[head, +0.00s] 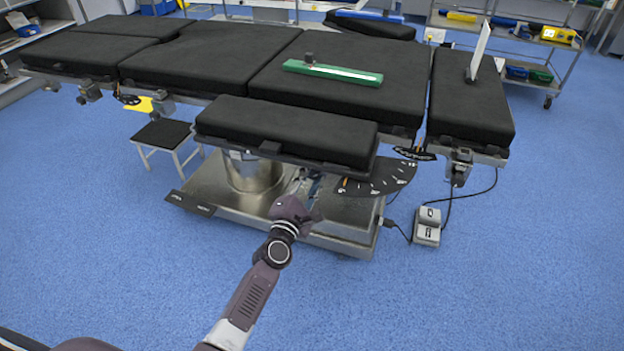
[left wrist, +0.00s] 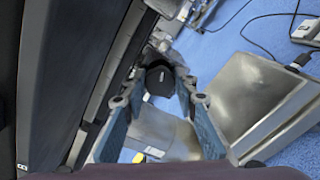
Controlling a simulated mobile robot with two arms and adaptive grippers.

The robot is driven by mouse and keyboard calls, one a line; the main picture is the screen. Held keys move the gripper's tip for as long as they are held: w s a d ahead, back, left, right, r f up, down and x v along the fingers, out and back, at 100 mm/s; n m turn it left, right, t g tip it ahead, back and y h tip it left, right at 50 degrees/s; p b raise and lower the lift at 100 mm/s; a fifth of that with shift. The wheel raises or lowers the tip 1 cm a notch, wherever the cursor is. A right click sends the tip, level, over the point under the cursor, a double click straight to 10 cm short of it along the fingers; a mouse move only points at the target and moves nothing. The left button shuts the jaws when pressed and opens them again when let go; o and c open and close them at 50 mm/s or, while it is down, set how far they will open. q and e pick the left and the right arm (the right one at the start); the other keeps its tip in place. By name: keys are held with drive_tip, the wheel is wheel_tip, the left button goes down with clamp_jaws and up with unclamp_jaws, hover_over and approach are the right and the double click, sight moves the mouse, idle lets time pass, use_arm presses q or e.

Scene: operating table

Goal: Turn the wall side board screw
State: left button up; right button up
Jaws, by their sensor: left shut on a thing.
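The black side board (head: 285,132) juts out from the near side of the operating table (head: 345,95). My left gripper (head: 308,183) is under the board's front edge, in front of the table's base. In the left wrist view its two blue-padded fingers (left wrist: 160,84) stand on either side of a dark knob, the screw (left wrist: 160,79), and are shut on it. The screw sits beside the underside of the board (left wrist: 75,65). In the head view the screw is hidden behind my gripper and the board. My right gripper is in neither view.
A dark fan-shaped scale plate (head: 375,181) is close to the right of my gripper. The metal base (head: 335,215) is below it. A foot pedal (head: 427,226) with cables lies right of the base. A stool (head: 163,135) stands at left. The blue floor in front is clear.

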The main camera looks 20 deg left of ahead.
use_arm(q)
drive_tip(key=n, duration=0.3)
drive_tip(key=shift+f+n, duration=0.1)
drive_tip(key=shift+n, duration=0.3)
drive_tip(key=n, duration=0.2)
drive_tip(key=shift+n+b, duration=0.35)
drive_tip(key=shift+n, duration=0.05)
drive_tip(key=n, duration=0.3)
drive_tip(key=shift+n, duration=0.9)
drive_tip(key=shift+n+p, duration=0.3)
drive_tip(key=shift+n, duration=0.1)
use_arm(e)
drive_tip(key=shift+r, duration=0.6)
